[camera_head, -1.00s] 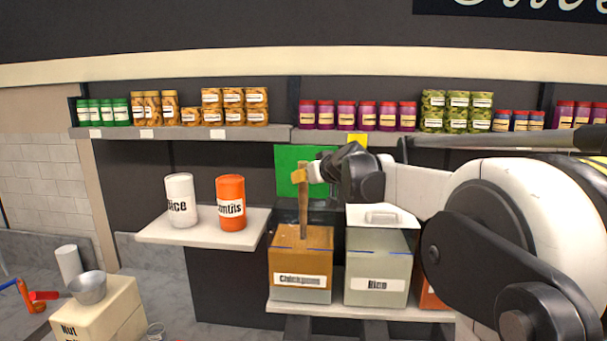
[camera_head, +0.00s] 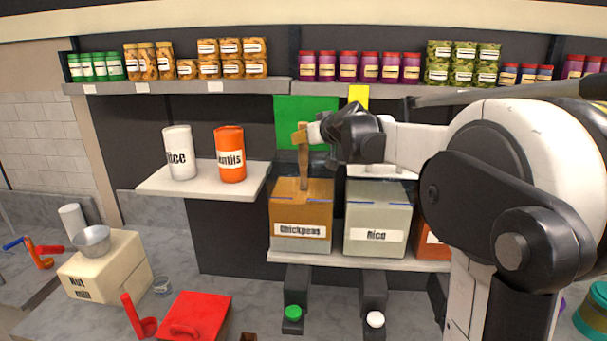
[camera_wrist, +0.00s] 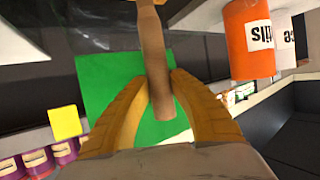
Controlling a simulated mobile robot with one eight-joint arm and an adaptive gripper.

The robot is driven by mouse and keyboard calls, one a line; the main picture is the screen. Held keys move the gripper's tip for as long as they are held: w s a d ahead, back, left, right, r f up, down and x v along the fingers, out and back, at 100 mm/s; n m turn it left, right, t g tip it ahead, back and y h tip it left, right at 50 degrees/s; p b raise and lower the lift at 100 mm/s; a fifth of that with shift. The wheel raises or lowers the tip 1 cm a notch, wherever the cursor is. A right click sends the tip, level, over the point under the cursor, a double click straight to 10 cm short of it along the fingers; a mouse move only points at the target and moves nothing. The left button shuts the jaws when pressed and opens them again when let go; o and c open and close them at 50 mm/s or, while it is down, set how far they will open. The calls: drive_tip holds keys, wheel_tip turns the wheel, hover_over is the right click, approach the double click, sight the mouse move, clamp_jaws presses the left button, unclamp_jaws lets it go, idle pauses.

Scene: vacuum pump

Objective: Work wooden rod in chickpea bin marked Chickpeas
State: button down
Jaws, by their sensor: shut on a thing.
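The wooden rod (camera_head: 303,168) stands nearly upright in the head view, its lower end at the top of the chickpea bin. The bin (camera_head: 301,246), marked Chickpeas, has a brown upper part and sits on a low white shelf. My gripper (camera_head: 302,134) is shut on the rod near its upper end, above the bin. In the wrist view the rod (camera_wrist: 152,50) runs between the yellow fingers of my gripper (camera_wrist: 160,95). The rod's lower tip is not clearly visible.
A Rice bin (camera_head: 376,240) stands right beside the chickpea bin. A white Rice can (camera_head: 180,154) and an orange Lentils can (camera_head: 230,156) stand on a side shelf (camera_head: 205,180) at left. A green panel (camera_head: 290,112) is behind the rod. Jars line the upper shelf.

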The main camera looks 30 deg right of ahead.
sight(306, 121)
drive_tip(key=shift+r, duration=0.15)
drive_tip(key=shift+r+p, duration=1.6)
drive_tip(key=shift+r, duration=0.55)
drive_tip(key=shift+f, duration=0.1)
drive_tip(key=shift+f+b, duration=1.55)
drive_tip(key=shift+f, duration=0.65)
drive_tip(key=shift+r, duration=0.1)
drive_tip(key=shift+r+p, duration=1.6)
drive_tip(key=shift+r, duration=0.65)
